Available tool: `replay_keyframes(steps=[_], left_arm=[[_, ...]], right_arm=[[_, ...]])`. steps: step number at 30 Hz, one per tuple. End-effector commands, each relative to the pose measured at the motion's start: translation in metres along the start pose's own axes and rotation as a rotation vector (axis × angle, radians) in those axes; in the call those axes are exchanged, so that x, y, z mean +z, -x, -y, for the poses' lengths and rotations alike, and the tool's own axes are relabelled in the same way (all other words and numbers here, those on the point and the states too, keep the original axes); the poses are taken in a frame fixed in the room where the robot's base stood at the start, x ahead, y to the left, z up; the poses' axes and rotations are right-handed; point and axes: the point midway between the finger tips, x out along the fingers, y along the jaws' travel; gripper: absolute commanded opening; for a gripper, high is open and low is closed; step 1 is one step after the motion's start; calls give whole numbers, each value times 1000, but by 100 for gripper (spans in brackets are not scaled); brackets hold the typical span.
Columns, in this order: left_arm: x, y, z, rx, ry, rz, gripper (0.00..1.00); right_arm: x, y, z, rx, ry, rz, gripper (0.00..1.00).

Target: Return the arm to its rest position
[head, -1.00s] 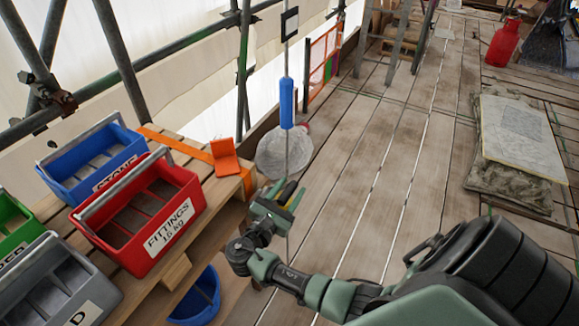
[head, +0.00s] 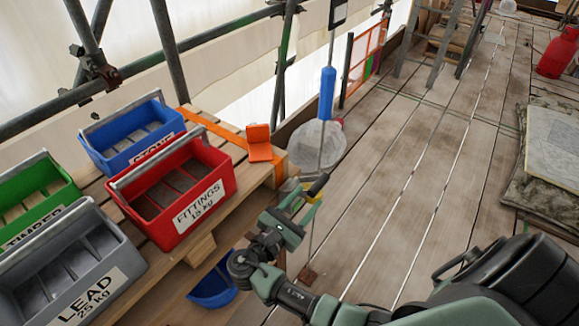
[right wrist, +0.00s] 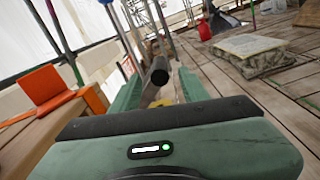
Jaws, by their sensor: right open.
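My right gripper (head: 305,203) is green with dark parts. It is open beside the right end of the pallet bench, close to a thin hanging cord. It also shows in the right wrist view (right wrist: 160,88), where a dark cylinder (right wrist: 159,69) appears between and beyond its spread fingers. In the head view a black and yellow piece (head: 317,186) shows at the fingertips; I cannot tell whether it touches them. My right arm reaches in from the lower right, bent at the dark wrist joint. My left gripper is not in view.
Blue, red (head: 187,222), green and grey (head: 120,262) labelled bins stand on the pallet bench at left, beside an orange bracket (head: 258,142). A blue bucket (head: 213,290) is below. A blue cylinder (head: 327,94) hangs on the cord.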

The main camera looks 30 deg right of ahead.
Motion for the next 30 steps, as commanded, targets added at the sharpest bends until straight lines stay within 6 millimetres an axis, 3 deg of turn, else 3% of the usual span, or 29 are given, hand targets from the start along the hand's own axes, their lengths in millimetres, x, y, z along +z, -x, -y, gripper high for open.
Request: replay_keyframes(steps=[8, 11, 14, 17, 21, 27, 30], left_arm=[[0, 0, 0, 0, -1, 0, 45], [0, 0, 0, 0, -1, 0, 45], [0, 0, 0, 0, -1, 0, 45], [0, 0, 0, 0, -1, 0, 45], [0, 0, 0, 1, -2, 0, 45], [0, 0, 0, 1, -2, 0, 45], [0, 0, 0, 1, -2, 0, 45]], right_arm=[[-8, -1, 2, 5, 2, -19, 45], [-39, -3, 9, 21, 4, -92, 45], [-94, -2, 27, 35, -10, -233, 45], [-162, 7, 58, 16, -54, -419, 45], [-248, 33, 116, -83, -157, -678, 45], [-342, 96, 222, -383, -399, -991, 45], [-373, 135, 281, -607, -574, -1096, 45]])
